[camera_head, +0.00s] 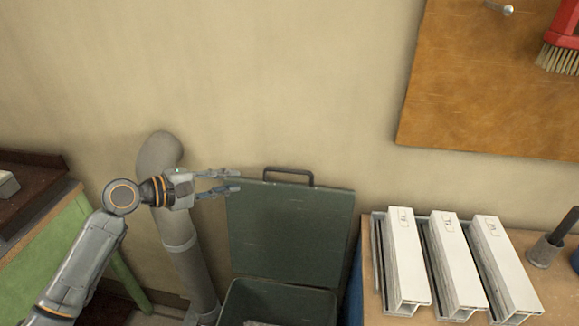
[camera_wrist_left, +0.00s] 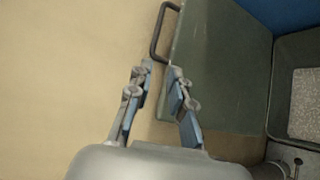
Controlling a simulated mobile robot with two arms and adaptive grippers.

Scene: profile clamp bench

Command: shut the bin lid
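The bin (camera_head: 275,300) is dark green and stands against the wall, with its opening at the bottom of the head view. Its lid (camera_head: 290,232) stands upright and open, with a dark bar handle (camera_head: 288,172) on its top edge. The lid (camera_wrist_left: 220,65) and handle (camera_wrist_left: 158,35) also show in the left wrist view. My left gripper (camera_head: 238,181) is open and empty, at the lid's upper left corner, left of the handle. I cannot tell whether a finger touches the lid. My right gripper is not in view.
A grey pipe (camera_head: 180,240) runs down the wall left of the bin. A bench (camera_head: 375,300) with several white profiles (camera_head: 455,265) stands close on the right. A green bench (camera_head: 60,245) is at the left. A brown board (camera_head: 480,90) hangs above.

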